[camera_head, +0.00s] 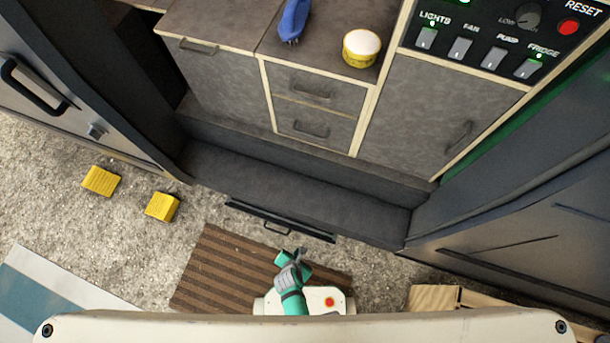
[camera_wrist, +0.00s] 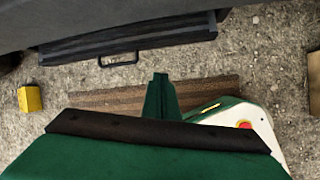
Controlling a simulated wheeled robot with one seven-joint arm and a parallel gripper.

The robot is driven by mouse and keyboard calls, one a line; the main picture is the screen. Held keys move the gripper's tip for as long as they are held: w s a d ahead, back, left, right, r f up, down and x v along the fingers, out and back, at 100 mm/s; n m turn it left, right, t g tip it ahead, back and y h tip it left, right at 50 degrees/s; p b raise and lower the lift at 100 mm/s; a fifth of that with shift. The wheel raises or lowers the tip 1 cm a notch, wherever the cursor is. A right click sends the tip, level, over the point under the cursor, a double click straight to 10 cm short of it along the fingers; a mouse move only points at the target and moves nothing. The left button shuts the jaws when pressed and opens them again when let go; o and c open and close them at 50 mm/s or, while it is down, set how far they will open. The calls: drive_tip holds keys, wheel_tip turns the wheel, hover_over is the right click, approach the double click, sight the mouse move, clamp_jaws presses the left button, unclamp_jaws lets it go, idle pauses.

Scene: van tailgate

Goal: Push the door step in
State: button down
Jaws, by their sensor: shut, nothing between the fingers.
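The door step (camera_head: 280,221) is a dark flat panel with a small bar handle (camera_head: 277,230), low under the van's sill. It sticks out a little over the gravel. In the wrist view the step (camera_wrist: 160,38) lies across the top, with its handle (camera_wrist: 118,61) left of the middle. My gripper (camera_head: 302,254) is shut and empty, above the striped mat and in front of the step, apart from it. In the wrist view its green and dark parts (camera_wrist: 160,76) point up toward the step, right of the handle.
A brown striped mat (camera_head: 215,265) lies on the gravel before the step. Two yellow blocks (camera_head: 101,180) (camera_head: 162,206) lie to the left. A wooden crate (camera_head: 435,298) stands at the lower right. The open van doors flank the sill (camera_head: 290,190).

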drive_tip(key=w+d+f+n, duration=0.3)
drive_tip(key=w+f, duration=0.4)
drive_tip(key=f, duration=0.5)
drive_tip(key=shift+w+g+h, duration=0.4)
idle(0.3)
